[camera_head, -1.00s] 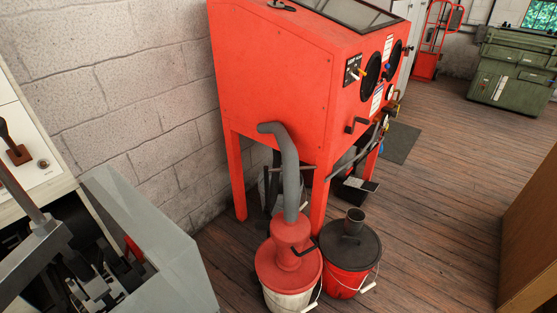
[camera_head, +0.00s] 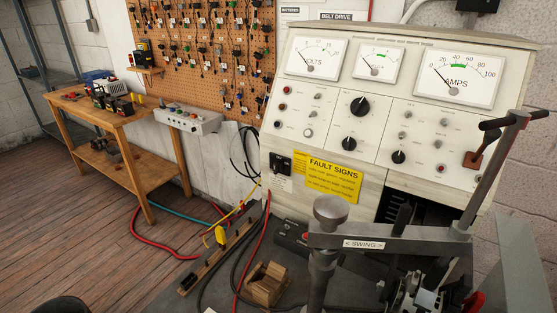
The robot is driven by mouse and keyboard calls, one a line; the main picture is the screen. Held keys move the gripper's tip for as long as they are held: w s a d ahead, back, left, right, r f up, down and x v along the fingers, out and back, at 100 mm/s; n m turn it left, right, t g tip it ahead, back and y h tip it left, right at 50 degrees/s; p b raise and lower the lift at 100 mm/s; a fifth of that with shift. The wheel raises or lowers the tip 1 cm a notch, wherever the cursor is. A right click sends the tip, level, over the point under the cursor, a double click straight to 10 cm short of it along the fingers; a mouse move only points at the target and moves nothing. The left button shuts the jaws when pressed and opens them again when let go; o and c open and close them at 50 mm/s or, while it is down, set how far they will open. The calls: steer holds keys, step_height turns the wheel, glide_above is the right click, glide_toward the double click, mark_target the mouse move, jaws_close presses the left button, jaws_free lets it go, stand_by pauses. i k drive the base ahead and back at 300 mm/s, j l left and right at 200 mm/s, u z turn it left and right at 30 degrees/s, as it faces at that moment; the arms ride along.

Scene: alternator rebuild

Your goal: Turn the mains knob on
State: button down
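The cream test bench panel (camera_head: 330,88) stands at the right, with three dial meters along its top. It carries a large black knob (camera_head: 360,106), a smaller black knob (camera_head: 349,141) below it and another black knob (camera_head: 398,157) to the right. A black switch block (camera_head: 280,163) sits at the panel's lower left, beside the yellow fault signs label (camera_head: 328,177). The labels are too small to read, so I cannot tell which control is the mains knob. The meter needles point to the low left. My gripper is not in view.
A grey swing arm (camera_head: 390,241) and clamp parts stand before the panel's lower right. A wooden block (camera_head: 266,284) and cables lie on the bench top. A wooden table (camera_head: 147,119) stands at the left, with open plank floor (camera_head: 90,235) before it.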

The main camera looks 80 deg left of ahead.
mark_target(277, 167)
steer(key=l+u, duration=0.15)
steer(key=u, duration=0.3)
steer(key=i+l+u, duration=0.1)
steer(key=u, duration=0.35)
steer(key=l+u, duration=0.2)
steer(key=u, duration=0.75)
steer(key=j, duration=0.25)
steer(key=i+j, duration=0.1)
steer(key=j, duration=0.15)
steer(key=k+j+u, duration=0.15)
steer(key=k, duration=0.25)
steer(key=i+j+u, duration=0.45)
steer(key=i+j+z, duration=0.15)
steer(key=j, duration=0.15)
steer(key=j+z, duration=0.15)
steer(key=j, duration=0.15)
steer(key=i, duration=0.05)
